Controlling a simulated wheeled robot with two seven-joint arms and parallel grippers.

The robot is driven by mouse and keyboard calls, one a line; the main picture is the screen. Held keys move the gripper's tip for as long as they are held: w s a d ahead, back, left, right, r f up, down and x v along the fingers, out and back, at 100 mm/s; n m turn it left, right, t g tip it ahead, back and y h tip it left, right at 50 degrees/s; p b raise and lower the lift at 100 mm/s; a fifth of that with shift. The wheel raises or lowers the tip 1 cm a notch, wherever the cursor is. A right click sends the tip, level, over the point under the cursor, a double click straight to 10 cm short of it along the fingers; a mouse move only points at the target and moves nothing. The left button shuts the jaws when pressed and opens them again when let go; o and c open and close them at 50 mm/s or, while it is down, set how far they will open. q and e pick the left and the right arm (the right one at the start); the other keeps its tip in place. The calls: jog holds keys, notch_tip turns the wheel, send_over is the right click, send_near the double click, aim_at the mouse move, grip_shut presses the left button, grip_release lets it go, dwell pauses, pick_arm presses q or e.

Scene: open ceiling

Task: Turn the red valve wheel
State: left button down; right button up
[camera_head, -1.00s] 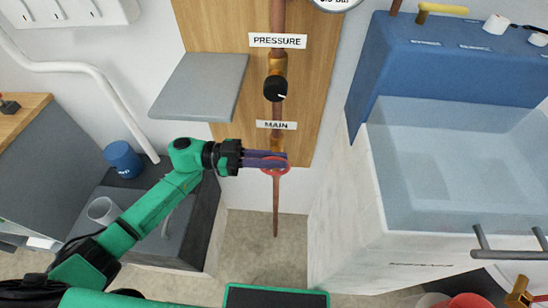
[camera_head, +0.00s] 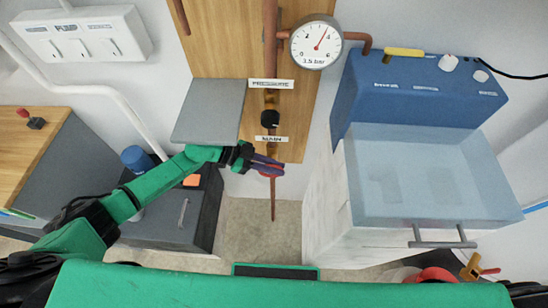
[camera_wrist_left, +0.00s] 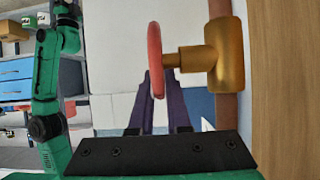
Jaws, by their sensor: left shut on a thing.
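The red valve wheel (camera_head: 270,173) is on the copper pipe below the MAIN label (camera_head: 271,139), at the lower end of the wooden board. In the left wrist view the wheel (camera_wrist_left: 155,60) shows edge-on, joined by a brass stem to a brass valve body (camera_wrist_left: 224,54). My left gripper (camera_head: 268,166) is shut on the wheel; its purple fingers (camera_wrist_left: 158,105) reach its rim and hide part of it in the head view. My right gripper does not show.
A grey shelf (camera_head: 209,110) juts out left of the pipe. A pressure gauge (camera_head: 316,43) and a black knob (camera_head: 270,118) are above the valve. A blue unit with a clear basin (camera_head: 430,175) stands to the right. Open floor lies below the pipe.

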pick_arm(q)
jog(key=c, duration=0.9)
grip_release()
